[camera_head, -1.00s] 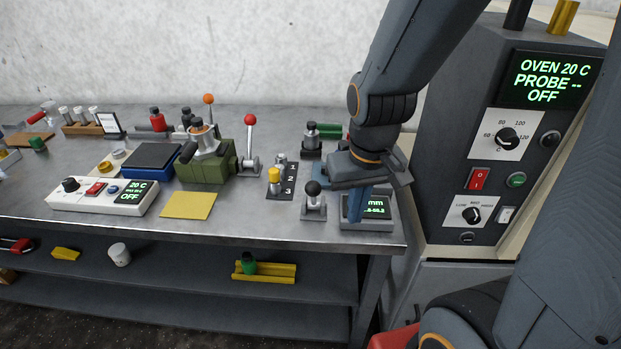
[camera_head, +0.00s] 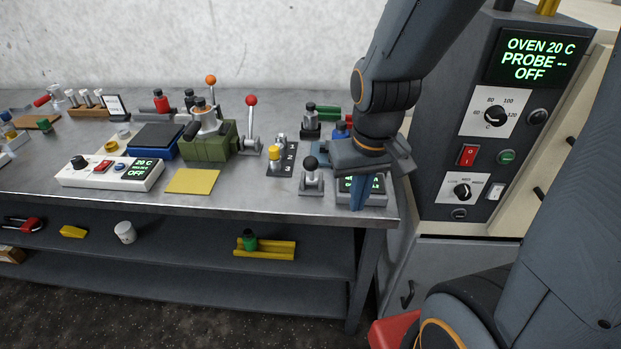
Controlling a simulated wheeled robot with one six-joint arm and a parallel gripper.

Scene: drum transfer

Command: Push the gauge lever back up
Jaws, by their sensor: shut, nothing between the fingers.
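The gauge (camera_head: 374,197) is a grey box with a green-lit display near the bench's front right corner. My gripper (camera_head: 358,205) is shut and empty. It points down, and its blue fingers cross in front of the gauge and partly cover the display. I cannot tell whether the fingers touch the gauge. A short lever with a black ball (camera_head: 311,163) stands upright on a grey base just left of the gauge. No lever can be made out on the gauge itself; the gripper hides much of it.
A red-ball lever (camera_head: 251,101) and a yellow-knobbed selector (camera_head: 274,154) stand left of the gauge. Dark bottles (camera_head: 311,110) stand behind. The oven cabinet (camera_head: 440,160) rises at right. The bench front (camera_head: 250,202) is clear.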

